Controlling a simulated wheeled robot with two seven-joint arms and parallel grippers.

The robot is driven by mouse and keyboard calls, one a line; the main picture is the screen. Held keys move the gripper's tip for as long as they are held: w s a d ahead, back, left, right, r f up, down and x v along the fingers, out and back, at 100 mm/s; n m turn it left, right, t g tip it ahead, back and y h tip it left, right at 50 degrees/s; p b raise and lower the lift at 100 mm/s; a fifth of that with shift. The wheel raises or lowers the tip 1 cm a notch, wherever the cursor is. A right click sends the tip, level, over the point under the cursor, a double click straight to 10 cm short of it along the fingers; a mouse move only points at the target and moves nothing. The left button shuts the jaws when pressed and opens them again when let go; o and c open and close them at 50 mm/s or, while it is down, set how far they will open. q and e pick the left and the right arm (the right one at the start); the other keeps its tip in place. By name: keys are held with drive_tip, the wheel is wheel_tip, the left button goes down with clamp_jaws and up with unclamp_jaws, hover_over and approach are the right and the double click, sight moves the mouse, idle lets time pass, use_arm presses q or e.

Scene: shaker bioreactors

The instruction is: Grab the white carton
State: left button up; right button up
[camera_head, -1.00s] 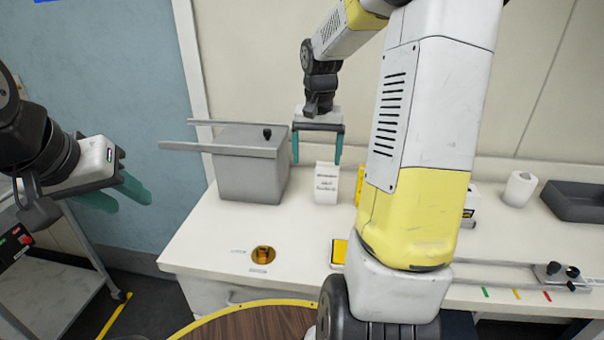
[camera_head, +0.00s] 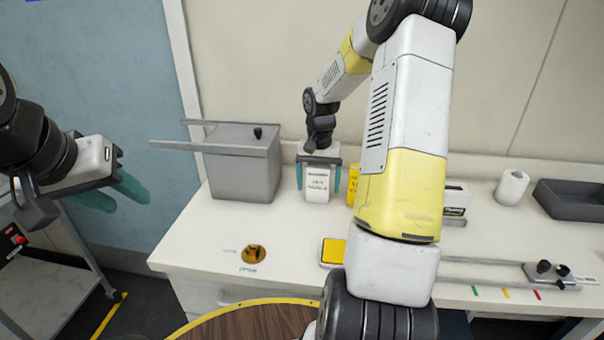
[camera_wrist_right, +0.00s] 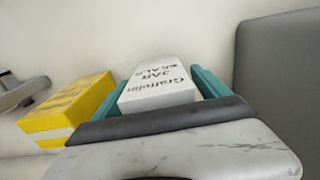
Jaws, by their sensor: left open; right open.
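The white carton (camera_head: 317,186) stands upright on the bench, with dark print on its front. My right gripper (camera_head: 317,180) is over it from above, with one teal finger on each side of the carton. In the right wrist view the carton (camera_wrist_right: 157,85) lies between the two teal fingers of the right gripper (camera_wrist_right: 165,88). That gripper is open; I cannot tell whether either finger touches the carton. My left gripper (camera_head: 118,193) is open and empty at the far left, away from the bench.
A grey box (camera_head: 243,165) with rails stands left of the carton. A yellow box (camera_wrist_right: 70,108) stands close by on the other side. A white roll (camera_head: 512,188) and a dark tray (camera_head: 575,203) are at the right.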

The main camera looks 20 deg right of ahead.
drive_tip(key=c, duration=1.5)
drive_tip(key=shift+c, duration=0.4)
drive_tip(key=shift+r, duration=0.15)
